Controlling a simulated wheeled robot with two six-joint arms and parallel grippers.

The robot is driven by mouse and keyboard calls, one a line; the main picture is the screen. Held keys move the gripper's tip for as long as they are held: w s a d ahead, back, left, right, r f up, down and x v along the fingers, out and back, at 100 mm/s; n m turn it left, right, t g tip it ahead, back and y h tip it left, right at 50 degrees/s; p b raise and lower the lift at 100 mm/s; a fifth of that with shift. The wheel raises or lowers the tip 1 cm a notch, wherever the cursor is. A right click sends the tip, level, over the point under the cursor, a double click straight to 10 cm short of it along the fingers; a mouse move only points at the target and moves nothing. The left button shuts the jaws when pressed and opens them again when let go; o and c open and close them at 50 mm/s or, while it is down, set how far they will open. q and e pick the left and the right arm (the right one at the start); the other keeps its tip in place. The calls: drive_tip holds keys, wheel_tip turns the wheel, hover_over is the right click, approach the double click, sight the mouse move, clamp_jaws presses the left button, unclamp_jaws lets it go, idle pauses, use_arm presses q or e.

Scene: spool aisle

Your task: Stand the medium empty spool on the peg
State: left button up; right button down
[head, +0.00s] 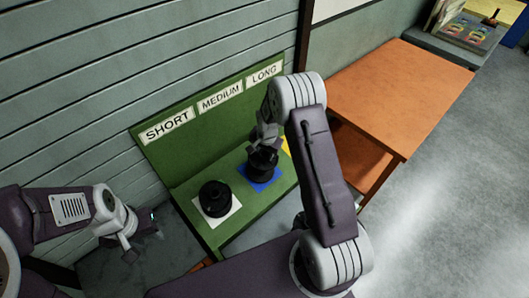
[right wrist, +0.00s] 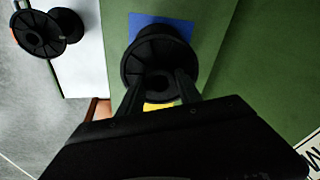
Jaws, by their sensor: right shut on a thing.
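The medium spool, black with round flanges, is between the fingers of my right gripper (right wrist: 160,92), over the blue square (head: 262,180) below the MEDIUM label (head: 220,99). The spool (head: 262,165) looks about upright in the head view; its round flange (right wrist: 155,48) faces the right wrist camera. My right gripper is shut on it. No peg shows, and I cannot tell whether the spool touches the blue square. My left gripper (head: 142,243) is empty, left of the green stand, with its fingers seemingly apart.
Another black spool (head: 215,198) stands on the white square (head: 228,214) of the green stand (head: 190,192), below SHORT. A yellow patch (head: 286,146) is partly hidden by my right arm. An orange table (head: 400,90) stands to the right. Grey floor lies beyond.

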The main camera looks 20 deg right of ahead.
drive_tip(key=shift+f, duration=0.4)
drive_tip(key=c, duration=0.7)
unclamp_jaws()
drive_tip(key=shift+r+b, duration=0.1)
drive_tip(key=shift+b, duration=0.2)
drive_tip(key=shift+r, duration=0.25)
drive_tip(key=b+v, duration=0.2)
drive_tip(key=v, duration=0.6)
drive_tip(key=shift+s+r, duration=0.1)
drive_tip(key=shift+r, duration=0.1)
